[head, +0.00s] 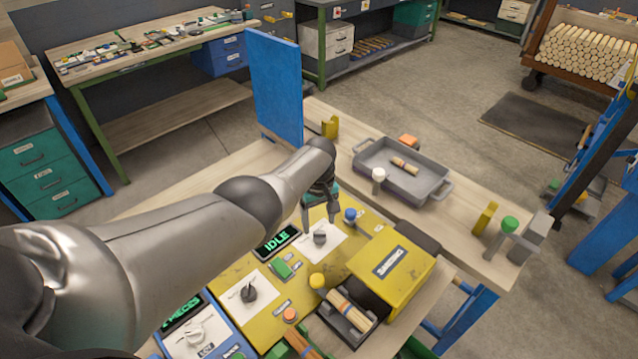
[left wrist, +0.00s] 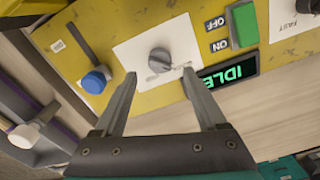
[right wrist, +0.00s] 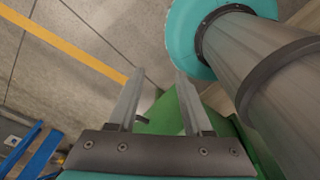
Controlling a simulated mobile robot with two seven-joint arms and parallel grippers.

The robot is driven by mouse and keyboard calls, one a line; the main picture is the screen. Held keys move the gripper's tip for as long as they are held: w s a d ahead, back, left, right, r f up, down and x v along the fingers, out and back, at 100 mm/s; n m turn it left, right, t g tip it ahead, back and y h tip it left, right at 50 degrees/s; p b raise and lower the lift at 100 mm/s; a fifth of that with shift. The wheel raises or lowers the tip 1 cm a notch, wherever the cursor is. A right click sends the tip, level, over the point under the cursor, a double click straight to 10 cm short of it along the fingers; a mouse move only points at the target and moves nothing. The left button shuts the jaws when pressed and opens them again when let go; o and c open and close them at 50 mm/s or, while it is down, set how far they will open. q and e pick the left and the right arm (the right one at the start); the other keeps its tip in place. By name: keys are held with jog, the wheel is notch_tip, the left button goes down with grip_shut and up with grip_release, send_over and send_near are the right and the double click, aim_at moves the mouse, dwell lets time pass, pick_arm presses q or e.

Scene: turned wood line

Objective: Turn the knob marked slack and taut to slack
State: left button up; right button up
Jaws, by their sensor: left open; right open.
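A grey knob (head: 320,237) sits on a white plate on the yellow panel. It also shows in the left wrist view (left wrist: 160,60), with its pointer ridge toward the lower right of the picture. The lettering around it is too small or covered to read. My left gripper (head: 319,220) is open above this knob. In the left wrist view its fingertips (left wrist: 159,76) stand on either side, just short of the knob, with nothing held. My right gripper (right wrist: 157,74) is open and empty over the floor, away from the panel; it does not show in the head view.
A blue button (head: 350,215), green switch (head: 281,269), display reading IDLE (head: 276,241) and black knob (head: 249,293) on a plate with FAST are nearby. A yellow sanding box (head: 397,262) stands to the right. A grey tray (head: 377,180) lies behind.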

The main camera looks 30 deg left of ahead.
aim_at(319, 231)
pick_arm(q)
notch_tip(319, 231, up, 11)
jog(key=p, duration=0.5)
jog(key=shift+f, duration=0.1)
jog(key=shift+s, duration=0.1)
